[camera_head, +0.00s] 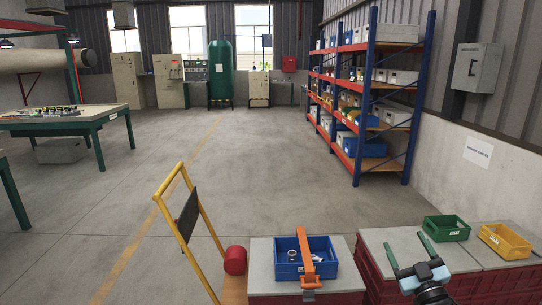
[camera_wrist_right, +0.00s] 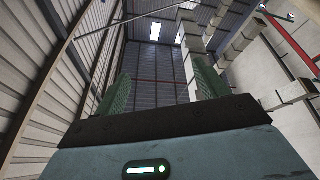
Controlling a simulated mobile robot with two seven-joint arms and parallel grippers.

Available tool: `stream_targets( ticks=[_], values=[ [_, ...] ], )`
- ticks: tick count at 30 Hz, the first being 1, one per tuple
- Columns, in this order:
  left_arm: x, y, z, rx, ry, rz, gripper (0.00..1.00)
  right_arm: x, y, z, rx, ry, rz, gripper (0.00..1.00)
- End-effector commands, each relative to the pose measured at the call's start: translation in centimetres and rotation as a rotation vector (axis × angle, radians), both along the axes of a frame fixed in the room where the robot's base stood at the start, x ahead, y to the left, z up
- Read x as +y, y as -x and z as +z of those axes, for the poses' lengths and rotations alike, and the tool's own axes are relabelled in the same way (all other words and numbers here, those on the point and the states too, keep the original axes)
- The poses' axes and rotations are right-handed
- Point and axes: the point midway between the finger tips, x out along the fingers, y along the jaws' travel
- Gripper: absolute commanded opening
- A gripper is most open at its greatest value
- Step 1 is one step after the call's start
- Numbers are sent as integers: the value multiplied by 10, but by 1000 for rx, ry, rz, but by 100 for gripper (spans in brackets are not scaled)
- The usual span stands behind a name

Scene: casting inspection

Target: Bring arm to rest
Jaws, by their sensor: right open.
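My right gripper (camera_head: 405,240) is at the lower right of the head view, over the grey top (camera_head: 388,236) of a red-sided stand. Its two green fingers are apart with nothing between them. In the right wrist view the open fingers (camera_wrist_right: 161,80) point up towards the roof, with nothing held. The gripper is to the right of the blue bin (camera_head: 262,270) and to the left of the green bin (camera_head: 446,234), touching neither as far as I can tell. My left arm and gripper do not show.
The blue bin holds small parts, and an orange bar (camera_head: 304,255) lies across it. A yellow bin (camera_head: 505,241) stands beside the green one. A yellow trolley frame (camera_head: 163,182) and a red cylinder (camera_head: 235,260) are at left. Shelving (camera_head: 408,100) stands behind; the middle floor is clear.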

Motion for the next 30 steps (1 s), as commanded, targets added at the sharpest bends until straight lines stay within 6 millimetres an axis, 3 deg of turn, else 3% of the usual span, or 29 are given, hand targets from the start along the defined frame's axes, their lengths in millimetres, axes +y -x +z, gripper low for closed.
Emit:
stream_targets(
  ticks=[6,16,26,30],
  values=[
    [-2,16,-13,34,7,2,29,-22,-14,-57,309,-22,-114,73],
    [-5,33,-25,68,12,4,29,-44,-7,-115,620,-47,-234,73],
    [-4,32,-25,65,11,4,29,9,77,-206,742,-61,-154,73],
    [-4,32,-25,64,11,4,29,36,134,-248,820,-80,-115,73]
  ],
)
